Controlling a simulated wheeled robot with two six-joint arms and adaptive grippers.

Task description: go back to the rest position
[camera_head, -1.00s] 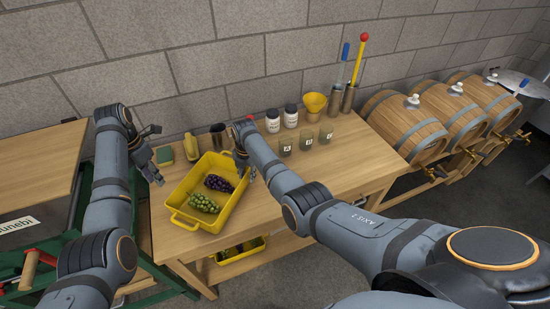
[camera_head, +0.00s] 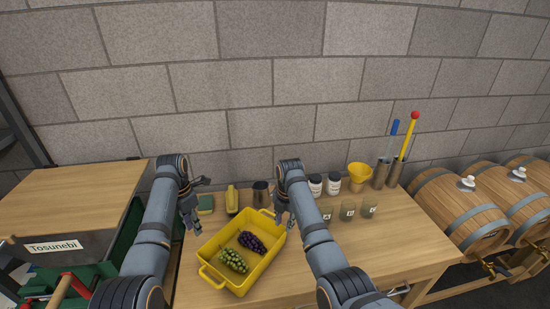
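My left gripper (camera_head: 191,217) hangs over the left side of the table, beside the yellow tray's left edge. Its fingers look apart and nothing shows between them. My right gripper (camera_head: 283,214) is above the right rim of the yellow tray (camera_head: 213,249). It is partly behind my own arm and small, so its fingers are hard to make out. A bunch of green grapes (camera_head: 233,261) and a bunch of dark grapes (camera_head: 252,242) lie in the tray.
Labelled jars (camera_head: 333,185), glasses (camera_head: 348,211) and a yellow funnel (camera_head: 360,176) stand to the right. Barrels (camera_head: 457,208) stand at far right. The table's right front is clear.

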